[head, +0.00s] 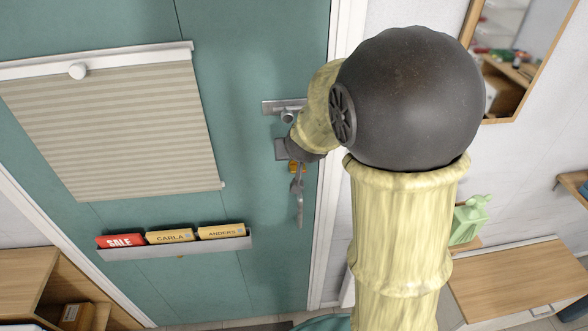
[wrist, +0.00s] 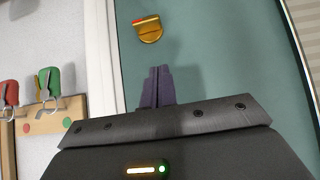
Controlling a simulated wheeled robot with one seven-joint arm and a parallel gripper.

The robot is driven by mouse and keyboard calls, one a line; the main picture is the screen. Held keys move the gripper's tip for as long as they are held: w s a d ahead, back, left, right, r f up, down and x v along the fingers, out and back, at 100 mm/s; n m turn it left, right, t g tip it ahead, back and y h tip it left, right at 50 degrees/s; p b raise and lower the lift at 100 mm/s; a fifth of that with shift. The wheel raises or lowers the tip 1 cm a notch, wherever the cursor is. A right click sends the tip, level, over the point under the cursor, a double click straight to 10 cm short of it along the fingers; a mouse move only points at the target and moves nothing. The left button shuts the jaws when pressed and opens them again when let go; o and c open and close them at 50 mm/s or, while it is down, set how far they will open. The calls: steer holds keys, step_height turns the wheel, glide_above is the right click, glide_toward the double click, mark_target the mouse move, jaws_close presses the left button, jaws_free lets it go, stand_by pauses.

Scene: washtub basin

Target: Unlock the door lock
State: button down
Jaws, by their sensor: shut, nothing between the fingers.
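The lock is a rounded brass thumb-turn (wrist: 148,30) with a small red mark at its upper left, set on the teal door (wrist: 207,55). My gripper (wrist: 156,69) is shut and empty. In the wrist view its dark fingertips lie just below the lock in the picture, with a gap between them. In the head view a small brass piece of the lock (head: 294,167) shows beside my wrist, near the door's right edge. My arm hides much of the gripper there. Whether the fingers touch the door cannot be told.
A silver door handle (head: 284,107) sits close to my wrist. The white door frame (head: 328,190) runs alongside. Keys with red and green heads (wrist: 49,82) hang from a wooden wall rack (wrist: 70,110). A blind (head: 115,120) and a card holder (head: 180,243) are on the door.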

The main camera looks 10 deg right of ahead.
mark_target(292, 165)
steer(key=shift+w+d+f+b, duration=0.1)
steer(key=shift+w+f+b, duration=0.4)
steer(key=shift+f, duration=0.8)
steer(key=shift+w+d+f+b, duration=0.1)
steer(key=shift+w+f+b, duration=0.1)
steer(key=shift+w+f, duration=0.9)
steer(key=shift+w+f+b, duration=0.35)
steer(key=shift+f, duration=1.2)
steer(key=shift+s+a, duration=0.1)
